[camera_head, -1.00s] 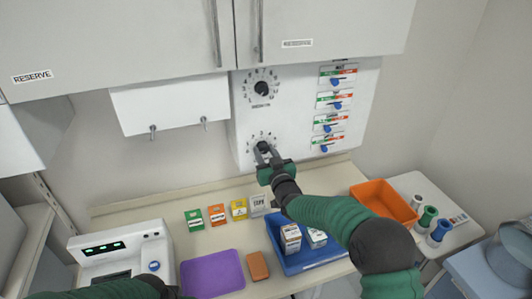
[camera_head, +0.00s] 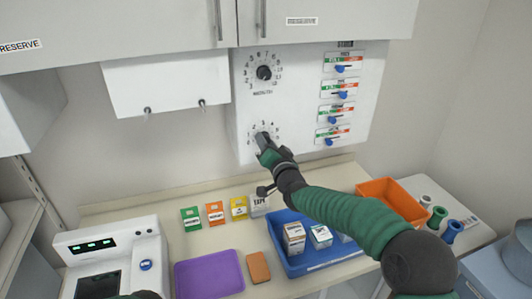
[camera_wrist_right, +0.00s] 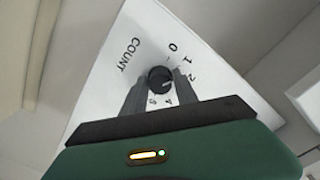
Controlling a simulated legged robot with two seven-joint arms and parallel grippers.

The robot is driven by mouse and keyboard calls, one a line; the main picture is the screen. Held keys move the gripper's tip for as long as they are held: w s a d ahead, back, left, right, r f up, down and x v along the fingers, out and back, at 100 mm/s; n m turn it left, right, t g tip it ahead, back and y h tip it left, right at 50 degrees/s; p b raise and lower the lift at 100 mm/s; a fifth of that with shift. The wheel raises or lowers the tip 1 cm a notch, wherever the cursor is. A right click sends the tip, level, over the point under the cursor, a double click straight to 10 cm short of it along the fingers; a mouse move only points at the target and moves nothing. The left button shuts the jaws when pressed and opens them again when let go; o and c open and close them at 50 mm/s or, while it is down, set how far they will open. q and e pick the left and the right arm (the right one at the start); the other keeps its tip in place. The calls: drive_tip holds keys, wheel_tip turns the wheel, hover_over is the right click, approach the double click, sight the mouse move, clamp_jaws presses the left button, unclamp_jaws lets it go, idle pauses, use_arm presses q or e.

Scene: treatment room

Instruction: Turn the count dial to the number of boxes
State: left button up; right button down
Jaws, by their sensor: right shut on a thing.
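The count dial (camera_wrist_right: 160,78) is a round black knob on a white panel, with the word COUNT and digits around it in the right wrist view. My right gripper (camera_wrist_right: 158,92) is shut on this knob, one finger on each side. In the head view the right gripper (camera_head: 264,141) covers most of the dial, so its setting is hard to read there. Small white boxes, one with an orange-brown label (camera_head: 294,238) and one with a blue label (camera_head: 320,237), stand in a blue tray (camera_head: 318,266). Another is partly hidden behind my right arm.
A second dial (camera_head: 264,73) sits above, with several blue-knobbed sliders (camera_head: 341,69) to the right. Below are small coloured packets (camera_head: 215,213), a purple mat (camera_head: 209,274), a white device (camera_head: 110,255) and an orange bin (camera_head: 383,187). Cabinets overhang the panel.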

drive_tip(key=shift+d+f+m+b, duration=0.1)
drive_tip(key=shift+m+b, duration=6.75)
drive_tip(key=shift+m, duration=2.85)
drive_tip(key=shift+f, duration=0.1)
drive_tip(key=c, duration=1.2)
unclamp_jaws()
drive_tip(key=shift+o, duration=1.3)
drive_tip(key=shift+w, duration=0.15)
